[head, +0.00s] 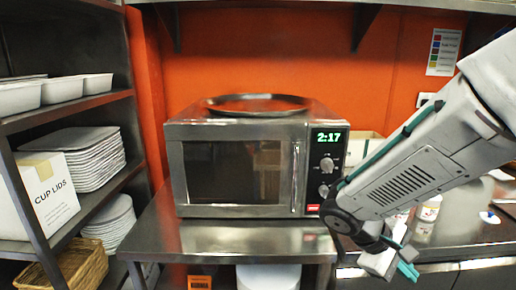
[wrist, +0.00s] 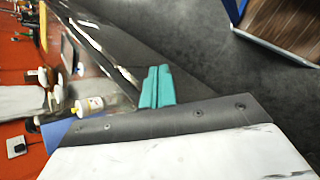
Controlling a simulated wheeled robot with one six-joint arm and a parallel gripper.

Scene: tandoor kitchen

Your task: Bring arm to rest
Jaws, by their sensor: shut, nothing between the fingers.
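My arm reaches in from the right side of the head view. My gripper (head: 408,272) hangs at its lower end, in front of the counter's edge and to the right of the microwave. In the wrist view the teal fingers of my gripper (wrist: 157,87) are together, with nothing between them. The fingers are apart from the counter things around them.
A steel microwave (head: 238,172) stands on a steel counter (head: 230,240), with a round tray (head: 258,104) on top. A shelf rack (head: 100,98) with containers and a cup lids box (head: 48,190) stands left. A white bottle (wrist: 88,105) lies past the fingers on the counter.

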